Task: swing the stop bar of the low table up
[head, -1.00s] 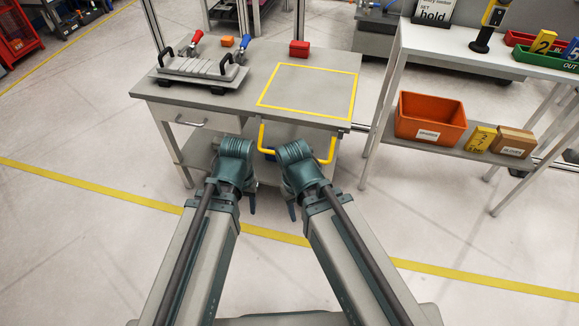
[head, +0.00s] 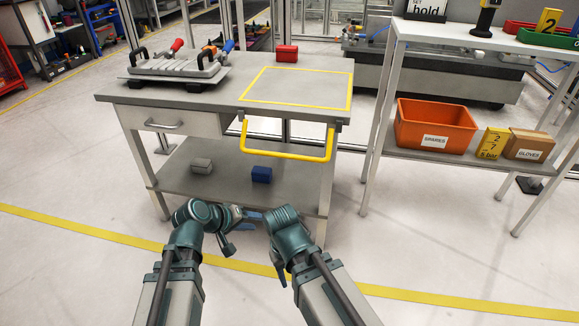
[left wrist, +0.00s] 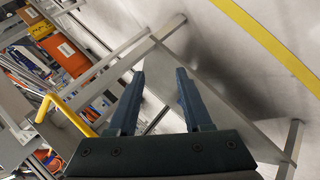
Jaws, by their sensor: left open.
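The low table (head: 200,98) stands ahead of me. Its yellow U-shaped stop bar (head: 285,155) hangs down below the front right edge, under the yellow outlined square. My left gripper (head: 246,218) is below and in front of the bar, apart from it. Its fingers are open and empty in the left wrist view (left wrist: 160,98), where the yellow bar (left wrist: 72,114) shows to the left of them. My right gripper (head: 280,268) is low in front of the table, pointing down. Its fingers are mostly hidden by its wrist.
A fixture (head: 175,68) and a red block (head: 287,53) are on the tabletop. A white rack with an orange bin (head: 435,124) stands at the right. The floor in front is clear.

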